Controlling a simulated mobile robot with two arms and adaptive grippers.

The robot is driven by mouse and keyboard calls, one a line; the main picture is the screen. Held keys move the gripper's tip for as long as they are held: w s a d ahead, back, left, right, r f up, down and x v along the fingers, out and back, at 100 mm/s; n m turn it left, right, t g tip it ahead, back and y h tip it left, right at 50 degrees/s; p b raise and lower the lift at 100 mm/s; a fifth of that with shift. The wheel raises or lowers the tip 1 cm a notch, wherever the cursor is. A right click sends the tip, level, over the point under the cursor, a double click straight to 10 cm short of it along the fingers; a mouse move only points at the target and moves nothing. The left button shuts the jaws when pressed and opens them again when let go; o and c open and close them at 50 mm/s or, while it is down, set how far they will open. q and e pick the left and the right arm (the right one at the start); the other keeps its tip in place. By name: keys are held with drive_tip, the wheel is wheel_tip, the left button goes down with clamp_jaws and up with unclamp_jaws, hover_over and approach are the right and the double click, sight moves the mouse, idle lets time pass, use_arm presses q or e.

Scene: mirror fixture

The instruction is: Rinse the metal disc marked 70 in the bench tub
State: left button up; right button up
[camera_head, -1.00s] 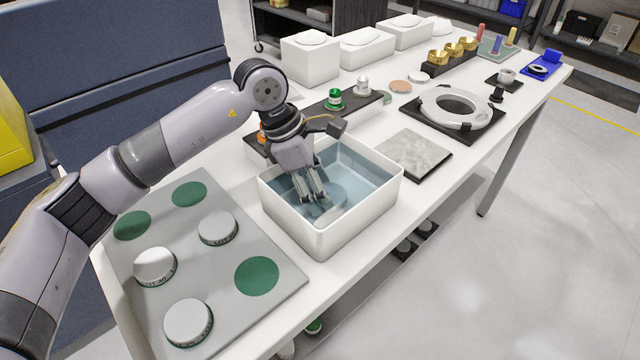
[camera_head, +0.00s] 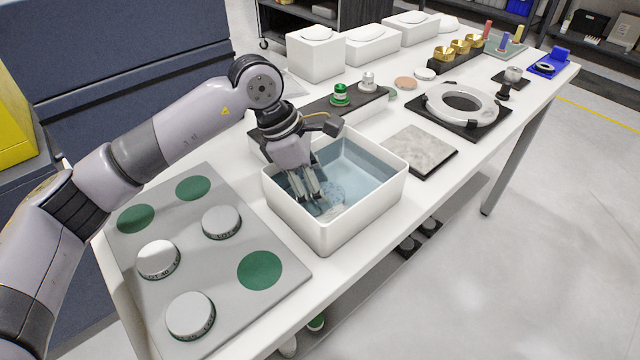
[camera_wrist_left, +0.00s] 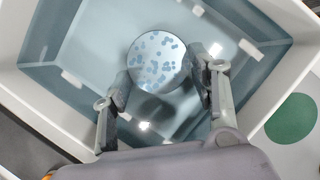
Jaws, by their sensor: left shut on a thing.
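The white tub (camera_head: 330,235) holds clear bluish water (camera_head: 365,180) and stands near the bench's front edge. My left gripper (camera_head: 320,205) reaches down into the tub and is shut on a round metal disc. In the left wrist view the disc (camera_wrist_left: 157,62) lies between the two fingertips (camera_wrist_left: 162,80), its pale face covered with blue-grey spots. No number is readable on it. In the head view the fingers and water partly hide the disc. My right gripper is not in view.
A grey board (camera_head: 225,290) left of the tub has green circles (camera_head: 261,270) and several white-topped round pieces (camera_head: 190,315). A grey stone-like plate (camera_head: 420,152) lies to the right. Behind the tub is a dark rack (camera_head: 320,112) with small knobbed pieces.

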use_arm(q)
drive_tip(key=shift+w+d, duration=0.1)
drive_tip(key=shift+w, duration=0.05)
drive_tip(key=shift+w+d, duration=0.45)
drive_tip(key=shift+d, duration=0.05)
drive_tip(key=shift+s+a+b, duration=0.1)
drive_tip(key=shift+a+b, duration=0.05)
drive_tip(key=shift+b, duration=0.15)
drive_tip(key=shift+s+a, duration=0.45)
drive_tip(key=shift+s, duration=0.05)
idle(0.5)
drive_tip(key=shift+w+d+b, duration=0.4)
drive_tip(key=shift+w+d, duration=0.15)
drive_tip(key=shift+w, duration=0.05)
drive_tip(key=shift+r, duration=0.1)
